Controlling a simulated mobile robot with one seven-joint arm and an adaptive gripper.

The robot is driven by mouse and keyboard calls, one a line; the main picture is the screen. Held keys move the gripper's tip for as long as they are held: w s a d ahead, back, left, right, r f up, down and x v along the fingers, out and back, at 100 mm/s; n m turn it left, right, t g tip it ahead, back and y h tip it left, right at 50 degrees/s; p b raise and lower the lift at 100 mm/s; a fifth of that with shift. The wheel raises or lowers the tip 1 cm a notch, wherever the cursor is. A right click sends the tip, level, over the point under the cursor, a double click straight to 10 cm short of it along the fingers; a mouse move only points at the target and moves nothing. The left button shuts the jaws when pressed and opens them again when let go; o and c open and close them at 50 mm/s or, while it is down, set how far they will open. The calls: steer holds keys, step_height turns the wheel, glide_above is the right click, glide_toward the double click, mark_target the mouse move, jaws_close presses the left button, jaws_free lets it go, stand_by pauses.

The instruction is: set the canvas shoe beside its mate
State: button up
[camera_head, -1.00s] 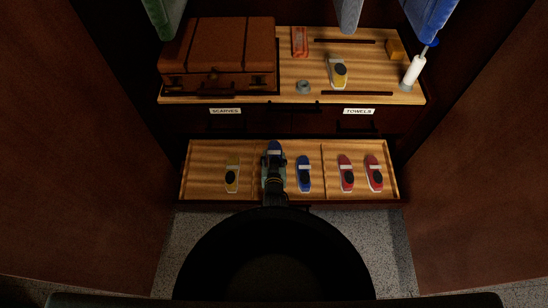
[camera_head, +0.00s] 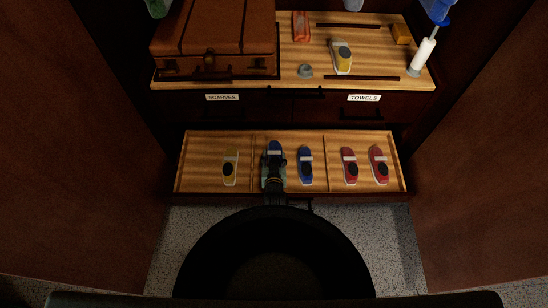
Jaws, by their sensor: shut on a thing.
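My gripper (camera_head: 273,182) is shut on a blue shoe with a white band (camera_head: 274,149), over the middle compartment of the open drawer (camera_head: 215,190). The gripper hides the near part of this shoe. I cannot tell whether the shoe touches the drawer floor. A matching blue shoe (camera_head: 305,155) lies just to its right in the same compartment, with a small gap between them. A yellow shoe (camera_head: 230,158) lies in the left compartment. Two red shoes (camera_head: 349,157) lie in the right compartment. Another yellow and white shoe (camera_head: 344,56) stands on the shelf above.
Thin dividers (camera_head: 324,165) split the drawer. Above it, the wooden shelf (camera_head: 310,82) holds a brown suitcase (camera_head: 213,35), a grey ring-like object (camera_head: 305,72), an orange packet (camera_head: 301,27), a yellow block (camera_head: 401,34) and a white roller (camera_head: 423,54). Brown door panels (camera_head: 480,160) flank both sides.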

steer(key=shift+f, duration=0.35)
steer(key=o, duration=1.3)
steer(key=shift+o, duration=0.4)
steer(key=shift+o, duration=1.3)
steer(key=shift+r, duration=0.1)
step_height(320, 180, up, 10)
steer(key=shift+f, duration=0.1)
